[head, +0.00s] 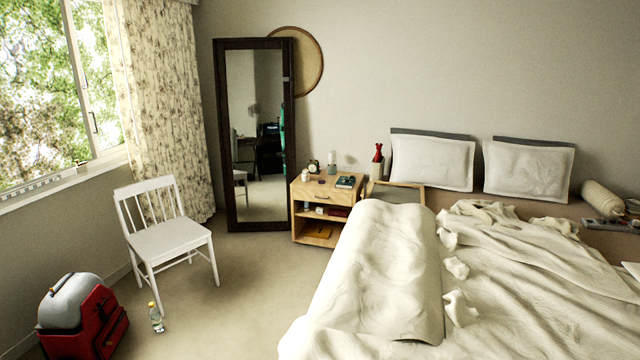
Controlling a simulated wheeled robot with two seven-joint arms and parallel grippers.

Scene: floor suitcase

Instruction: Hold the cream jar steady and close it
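A small pale container (305,175) stands at the left front of the wooden nightstand top, by the mirror. It may be the cream jar, but it is too small to tell, and I cannot see whether it has a lid on. A small dark flat item (321,182) lies to its right on the same top; I cannot tell what it is. Neither of my grippers shows in the head view, and nothing is seen touching the items on the nightstand.
The nightstand (312,229) stands between the tall mirror (257,130) and the bed (390,270). A white chair (170,235), a red and grey suitcase (85,318) and a yellow-capped bottle (156,319) are at left. Open floor (235,290) lies before the nightstand.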

